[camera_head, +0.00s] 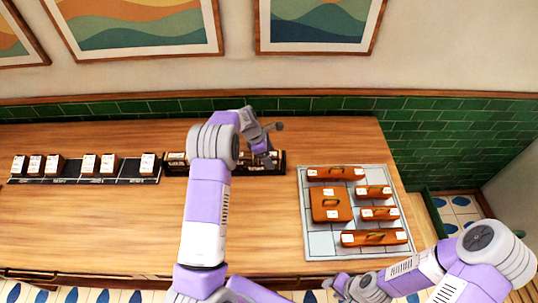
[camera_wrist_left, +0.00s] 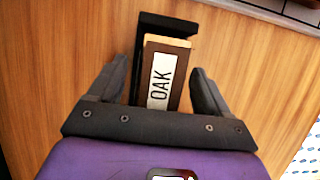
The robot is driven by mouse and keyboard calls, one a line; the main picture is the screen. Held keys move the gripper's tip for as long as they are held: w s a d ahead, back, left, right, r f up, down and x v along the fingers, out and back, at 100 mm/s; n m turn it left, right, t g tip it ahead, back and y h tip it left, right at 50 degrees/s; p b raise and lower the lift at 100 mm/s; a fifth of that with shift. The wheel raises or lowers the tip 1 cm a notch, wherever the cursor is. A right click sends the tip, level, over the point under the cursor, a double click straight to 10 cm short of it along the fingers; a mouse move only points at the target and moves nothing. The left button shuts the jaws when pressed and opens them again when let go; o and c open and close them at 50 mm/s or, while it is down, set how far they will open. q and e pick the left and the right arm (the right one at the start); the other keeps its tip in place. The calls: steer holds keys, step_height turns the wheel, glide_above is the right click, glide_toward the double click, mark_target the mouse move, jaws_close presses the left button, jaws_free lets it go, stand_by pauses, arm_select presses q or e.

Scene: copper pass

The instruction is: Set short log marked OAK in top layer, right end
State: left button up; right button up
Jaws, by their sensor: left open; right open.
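The log marked OAK (camera_wrist_left: 179,62) shows in the left wrist view, with a white label and pale wood at its far end. It sits at the end of a black rack (camera_wrist_left: 165,22). My left gripper (camera_wrist_left: 159,72) is open, its fingers on either side of the log, with gaps visible. In the head view my left gripper (camera_head: 264,152) is over the right end of the black rack, and my arm hides part of that rack. My right gripper (camera_head: 342,285) is open and empty at the table's front edge.
A pale tiled mat (camera_head: 319,240) at the right bears several orange-brown handled pieces (camera_head: 331,204). A long black rack (camera_head: 142,180) at the left holds several white-topped blocks (camera_head: 107,163). The wooden table (camera_head: 100,225) is bare in front.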

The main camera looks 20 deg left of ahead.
arm_select(q)
steer(key=shift+a+r, duration=0.15)
steer(key=shift+r, duration=0.3)
steer(key=v, duration=1.1)
steer(key=shift+r, duration=0.15)
steer(key=shift+a+p, duration=0.1)
steer(key=shift+p, duration=0.2)
